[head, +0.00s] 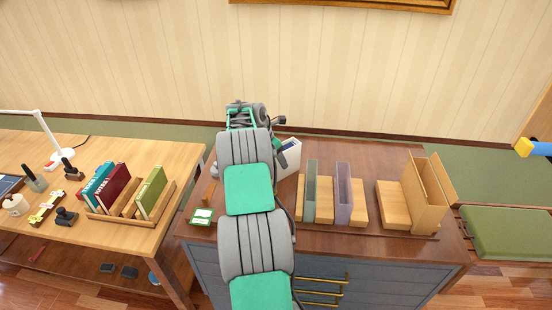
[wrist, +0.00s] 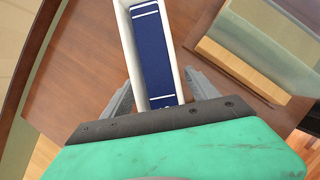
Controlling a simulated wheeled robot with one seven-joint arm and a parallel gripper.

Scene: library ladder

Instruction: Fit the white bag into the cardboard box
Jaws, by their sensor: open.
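The white thing (head: 294,145) on the dark wooden cabinet is a stiff-looking, narrow white case with a navy, white-striped book-like item inside; it also shows in the wrist view (wrist: 127,42). My gripper (wrist: 158,84) is open, with one finger on each side of the case's near end. I cannot tell whether the fingers touch it. In the head view my arm hides most of the gripper and part of the case. A tan, upright cardboard box (head: 411,200), open and narrow, stands at the cabinet's right end, well right of my gripper.
Between the case and the box, a grey-green divider (head: 311,190) and a lilac divider (head: 343,192) stand among wooden blocks (head: 393,203). A green-and-white card (head: 201,216) lies at the cabinet's left front. A desk (head: 185,158) with books stands at left; a green bench (head: 510,232) at right.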

